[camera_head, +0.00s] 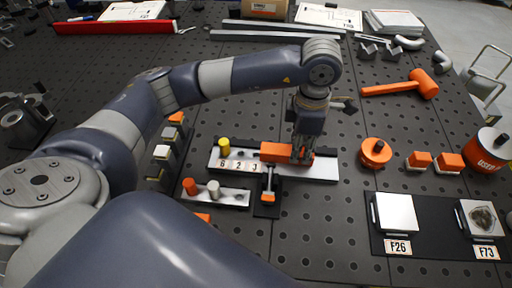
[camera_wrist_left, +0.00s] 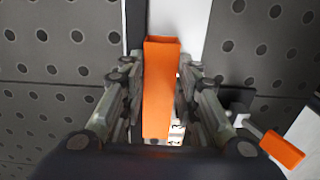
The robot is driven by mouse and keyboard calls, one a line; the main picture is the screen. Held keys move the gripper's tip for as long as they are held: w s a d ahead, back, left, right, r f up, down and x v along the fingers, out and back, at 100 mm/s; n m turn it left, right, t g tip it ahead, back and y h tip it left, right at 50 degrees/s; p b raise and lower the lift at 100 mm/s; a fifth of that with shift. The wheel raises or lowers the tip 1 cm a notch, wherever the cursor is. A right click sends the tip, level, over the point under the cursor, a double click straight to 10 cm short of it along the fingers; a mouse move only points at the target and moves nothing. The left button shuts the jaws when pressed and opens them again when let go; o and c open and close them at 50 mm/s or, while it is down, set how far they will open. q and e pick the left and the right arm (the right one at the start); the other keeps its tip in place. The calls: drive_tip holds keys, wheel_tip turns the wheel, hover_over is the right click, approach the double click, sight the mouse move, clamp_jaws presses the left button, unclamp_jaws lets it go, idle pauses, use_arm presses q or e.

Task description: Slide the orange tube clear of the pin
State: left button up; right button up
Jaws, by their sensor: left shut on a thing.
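The orange tube (camera_head: 275,151) is a box-shaped piece lying along the pale metal plate (camera_head: 325,171). My left gripper (camera_head: 303,156) points down over the plate and is shut on the tube near its right end. In the left wrist view the tube (camera_wrist_left: 161,88) runs lengthwise between the fingers of the left gripper (camera_wrist_left: 160,95), which press on both sides. No pin shows inside or beside the tube; I cannot tell how much of one is covered. My right gripper is not in view.
A yellow peg (camera_head: 224,146) stands on the plate's left end, above number tiles (camera_head: 239,166). An orange-handled clamp (camera_head: 268,190) sits just in front. An orange round piece (camera_head: 375,153) stands to the right.

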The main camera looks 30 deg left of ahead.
use_arm(q)
drive_tip(key=shift+w+d, duration=0.3)
drive_tip(key=shift+d, duration=0.25)
drive_tip(key=shift+d, duration=0.1)
drive_tip(key=shift+w+d+b, duration=0.25)
drive_tip(key=shift+w+d, duration=0.05)
drive_tip(key=shift+d, duration=0.25)
drive_tip(key=shift+w+d+b, duration=0.2)
drive_tip(key=shift+w+d, duration=0.05)
drive_tip(key=shift+d, duration=0.25)
drive_tip(key=shift+w+d+r, duration=0.1)
drive_tip(key=shift+d, duration=0.1)
drive_tip(key=o, duration=1)
drive_tip(key=shift+c, duration=0.2)
drive_tip(key=shift+o, duration=1.2)
